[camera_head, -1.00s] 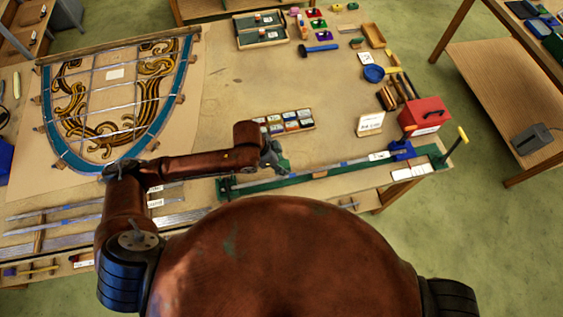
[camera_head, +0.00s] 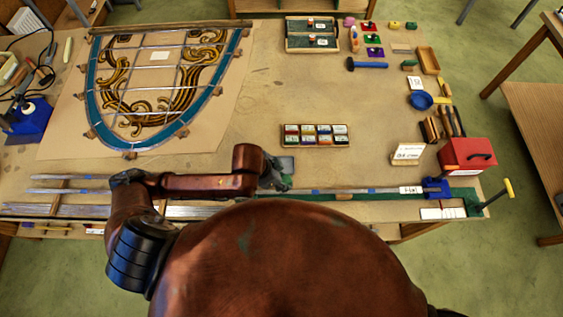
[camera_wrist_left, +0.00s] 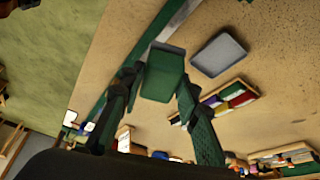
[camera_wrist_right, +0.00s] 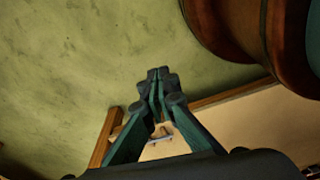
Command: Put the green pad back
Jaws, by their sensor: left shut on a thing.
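A green pad (camera_wrist_left: 163,72), block-shaped, sits between the fingertips of my left gripper (camera_wrist_left: 158,88) in the left wrist view. My left gripper (camera_head: 274,180) is shut on it, above the near edge of the bench by the long green rail; the pad is hard to make out in the head view. A shallow grey tray (camera_wrist_left: 218,53) lies on the bench beside the pad, apart from it; it also shows in the head view (camera_head: 287,163). My right gripper (camera_wrist_right: 158,80) has its fingertips together, with nothing seen between them, over the floor and a wooden edge.
A box of coloured blocks (camera_head: 315,134) lies beyond the gripper. A long green rail (camera_head: 380,197) runs along the near edge. A leaded panel (camera_head: 160,88) fills the left side. A red toolbox (camera_head: 467,155) stands at the right. The bench middle is clear.

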